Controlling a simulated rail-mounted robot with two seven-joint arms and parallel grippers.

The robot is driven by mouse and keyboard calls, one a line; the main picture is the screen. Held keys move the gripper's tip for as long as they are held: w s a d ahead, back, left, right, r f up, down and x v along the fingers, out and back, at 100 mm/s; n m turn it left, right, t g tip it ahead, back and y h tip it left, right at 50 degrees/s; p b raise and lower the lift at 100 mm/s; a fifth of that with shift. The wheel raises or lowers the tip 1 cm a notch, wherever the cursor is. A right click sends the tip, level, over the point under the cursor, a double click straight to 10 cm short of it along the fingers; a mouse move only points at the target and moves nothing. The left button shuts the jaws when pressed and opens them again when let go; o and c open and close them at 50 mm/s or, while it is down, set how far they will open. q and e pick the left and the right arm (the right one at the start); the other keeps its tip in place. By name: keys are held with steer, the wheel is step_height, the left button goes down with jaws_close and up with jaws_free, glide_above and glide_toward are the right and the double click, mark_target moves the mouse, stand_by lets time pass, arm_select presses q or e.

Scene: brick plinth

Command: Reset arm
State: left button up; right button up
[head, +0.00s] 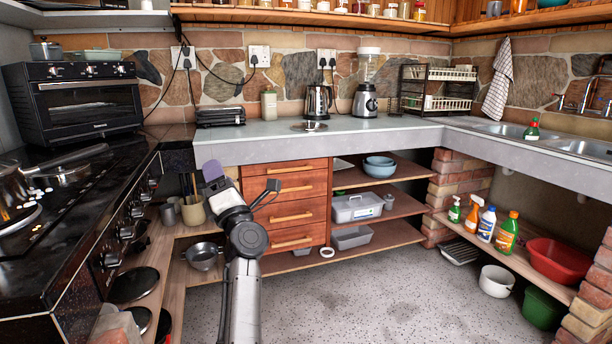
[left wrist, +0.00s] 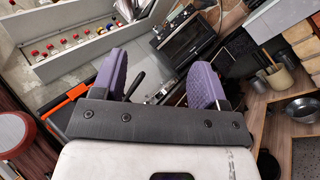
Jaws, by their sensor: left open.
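My left arm (head: 243,270) rises from the bottom of the head view, over the floor in front of the wooden drawers. My left gripper (head: 242,180) is at its upper end, below the worktop's front edge in the picture. My right arm and right gripper are not in these views.
A wooden drawer unit (head: 290,206) stands behind the gripper.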

arm_select(q)
steer(key=s+d+r+m+h+p, duration=0.1)
steer(key=s+d+r+m+h, duration=0.2)
steer(key=m+h, duration=0.85)
steer(key=s+d+r+m+h, duration=0.1)
steer(key=s+r+m+h, duration=0.35)
steer(key=m+h, duration=0.65)
steer(key=s+a+f+m+g+y+p, duration=0.35)
steer(key=s+f+p, duration=0.25)
steer(key=s+f, duration=0.2)
steer(key=s+a+f+m+g+y+p, duration=0.3)
steer(key=s+f+m+g+y+p, duration=0.1)
steer(key=s+f+p, duration=0.3)
steer(key=s+f+m+g+p, duration=0.1)
steer(key=s+f+g+p, duration=0.35)
steer(key=s, duration=0.65)
steer(key=s+f+g+y+p, duration=0.1)
steer(key=s+f+g+p, duration=0.1)
steer(key=s+f+p, duration=0.75)
steer(key=s+f+m+g+p, duration=0.1)
steer(key=s+g+p, duration=0.2)
steer(key=s, duration=1.1)
step_height(320, 180, up, 37)
steer(key=p, duration=3.6)
steer(key=shift+w+a+p, duration=0.3)
steer(key=shift+w+p, duration=0.05)
steer(key=shift+p, duration=0.05)
